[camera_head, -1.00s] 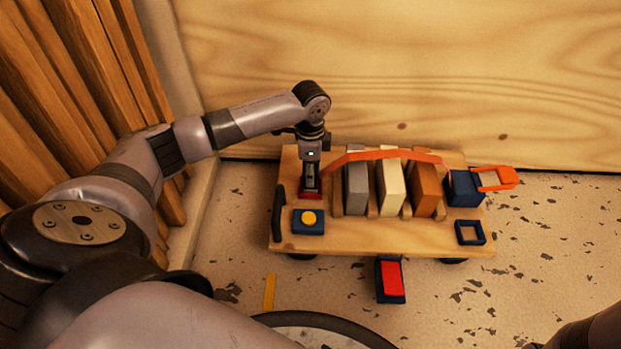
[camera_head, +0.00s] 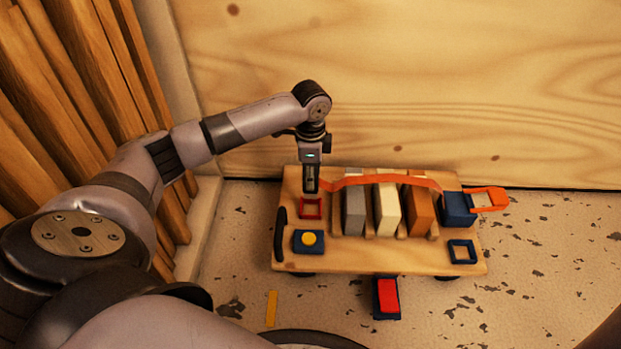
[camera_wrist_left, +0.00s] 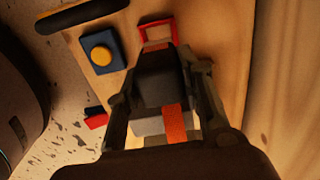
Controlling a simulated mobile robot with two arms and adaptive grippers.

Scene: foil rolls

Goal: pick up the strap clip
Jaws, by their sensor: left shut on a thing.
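The strap clip (camera_wrist_left: 160,80) shows in the left wrist view as a dark grey block between the fingers of my left gripper (camera_wrist_left: 165,95). The gripper is shut on it. In the head view my left gripper (camera_head: 311,185) points down over the left part of the wooden cart (camera_head: 400,258), just above an empty red square frame (camera_head: 311,208). The fingers largely hide the clip there. The orange strap (camera_head: 380,180) runs from beside the gripper across the blocks to the right; its end also shows in the wrist view (camera_wrist_left: 175,122). My right gripper is out of view.
Grey (camera_head: 354,210), cream (camera_head: 387,208) and orange (camera_head: 420,212) blocks stand on the cart. A blue block (camera_head: 458,209) with an orange loop (camera_head: 490,199) is at right. A blue pad with a yellow button (camera_head: 308,241) lies at left. A wooden wall is behind.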

